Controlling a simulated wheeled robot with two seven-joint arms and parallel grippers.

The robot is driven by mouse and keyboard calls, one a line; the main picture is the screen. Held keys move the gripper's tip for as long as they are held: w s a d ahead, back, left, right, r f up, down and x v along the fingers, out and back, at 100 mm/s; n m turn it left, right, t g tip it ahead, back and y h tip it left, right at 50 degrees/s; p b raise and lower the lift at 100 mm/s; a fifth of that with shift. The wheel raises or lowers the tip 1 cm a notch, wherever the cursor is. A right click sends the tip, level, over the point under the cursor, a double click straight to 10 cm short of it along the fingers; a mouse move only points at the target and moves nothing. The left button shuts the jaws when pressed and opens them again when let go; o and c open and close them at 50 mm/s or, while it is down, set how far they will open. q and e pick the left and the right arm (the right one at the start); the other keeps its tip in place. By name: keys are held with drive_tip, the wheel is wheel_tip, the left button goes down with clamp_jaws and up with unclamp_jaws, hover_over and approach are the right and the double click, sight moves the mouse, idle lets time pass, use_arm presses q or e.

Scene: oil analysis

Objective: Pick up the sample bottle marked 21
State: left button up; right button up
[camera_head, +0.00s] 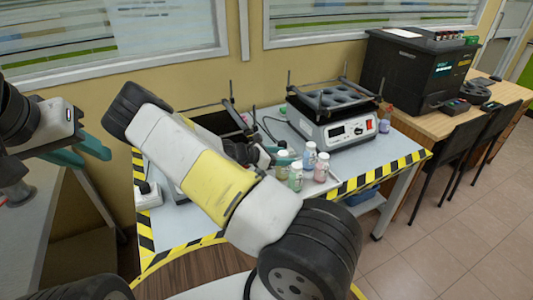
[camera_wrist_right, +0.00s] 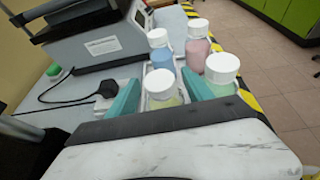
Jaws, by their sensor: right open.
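Several small bottles with white caps stand close together on the table. In the right wrist view they are a blue one (camera_wrist_right: 162,58), a pink one (camera_wrist_right: 197,52), a green one (camera_wrist_right: 222,87) and a pale yellow one (camera_wrist_right: 162,100). In the head view the blue (camera_head: 309,157), pink (camera_head: 321,170) and green (camera_head: 296,179) bottles show beside my right gripper (camera_head: 282,161). My right gripper (camera_wrist_right: 162,92) is open, with its teal fingers on either side of the pale yellow bottle. No number is legible on any bottle. My left gripper (camera_head: 97,158) is open and empty at the left, away from the bottles.
A grey-white machine (camera_head: 338,122) with a display stands behind the bottles. The table (camera_head: 398,151) has yellow-black striped edges. A black cable and plug (camera_wrist_right: 108,90) lie left of the bottles in the wrist view. A black printer-like box (camera_head: 415,70) stands on a wooden desk at right.

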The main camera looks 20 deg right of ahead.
drive_tip(key=shift+x, duration=1.35)
drive_tip(key=shift+s, duration=0.1)
clamp_jaws()
drive_tip(key=shift+r, duration=0.1)
